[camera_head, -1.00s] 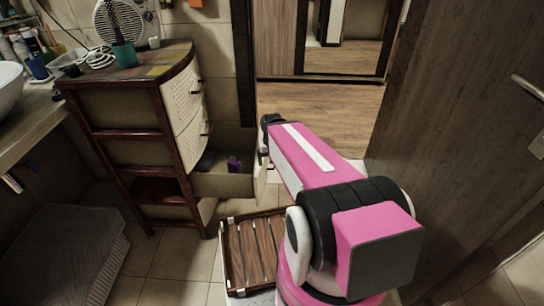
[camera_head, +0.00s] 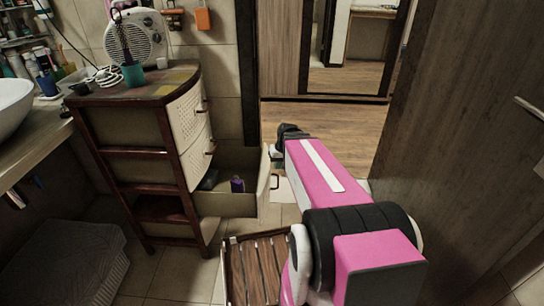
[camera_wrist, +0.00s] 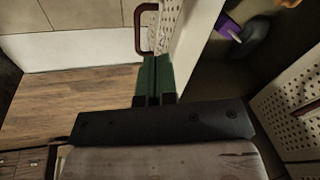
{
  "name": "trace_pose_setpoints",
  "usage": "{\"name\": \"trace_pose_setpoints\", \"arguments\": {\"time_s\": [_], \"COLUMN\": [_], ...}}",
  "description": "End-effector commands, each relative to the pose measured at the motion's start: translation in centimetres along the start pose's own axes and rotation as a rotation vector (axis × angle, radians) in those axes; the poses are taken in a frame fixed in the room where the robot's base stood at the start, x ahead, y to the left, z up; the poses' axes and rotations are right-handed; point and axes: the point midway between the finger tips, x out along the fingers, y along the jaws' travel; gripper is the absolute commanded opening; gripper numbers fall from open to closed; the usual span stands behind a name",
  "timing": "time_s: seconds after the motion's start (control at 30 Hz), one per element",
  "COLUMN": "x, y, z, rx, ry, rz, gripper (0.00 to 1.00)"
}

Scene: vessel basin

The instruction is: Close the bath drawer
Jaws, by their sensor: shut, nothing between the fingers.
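The bath drawer (camera_head: 224,204) stands pulled out of the low part of a brown-framed cabinet (camera_head: 130,92). Its pale front (camera_head: 263,190) faces right, with a curved handle (camera_head: 274,182). My gripper (camera_head: 277,163) is at the far end of the drawer front, partly hidden by my arm. In the wrist view its green fingers (camera_wrist: 153,66) are shut and empty. They are beside the drawer front (camera_wrist: 188,38), close to the brown handle (camera_wrist: 143,28); I cannot tell whether they touch. A purple item (camera_wrist: 230,27) lies inside the drawer; it also shows in the head view (camera_head: 237,185).
A slatted wooden mat (camera_head: 257,268) lies on the floor before the cabinet. A brown door (camera_head: 460,130) stands at the right. A fan heater (camera_head: 137,36) and a teal cup (camera_head: 132,74) stand on the cabinet. A basin (camera_head: 12,105) is at the left.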

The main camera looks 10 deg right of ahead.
Motion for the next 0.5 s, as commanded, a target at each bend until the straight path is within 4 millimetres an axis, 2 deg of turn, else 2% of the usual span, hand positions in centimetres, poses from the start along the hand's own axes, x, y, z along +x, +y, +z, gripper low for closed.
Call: {"name": "trace_pose_setpoints", "arguments": {"time_s": [0.03, 0.2, 0.33, 0.5], "x": [-0.1, -1.9, -3.3, -4.1], "y": [1.9, 6.4, 9.2, 10.6], "z": [-3.5, -10.3, -13.6, -15.1], "rx": [-0.003, -0.041, -0.064, -0.079], "ry": [0.041, 0.184, 0.272, 0.327], "rz": [-0.049, -0.184, -0.244, -0.272], "gripper": [0.00, 0.00, 0.00, 0.00]}}
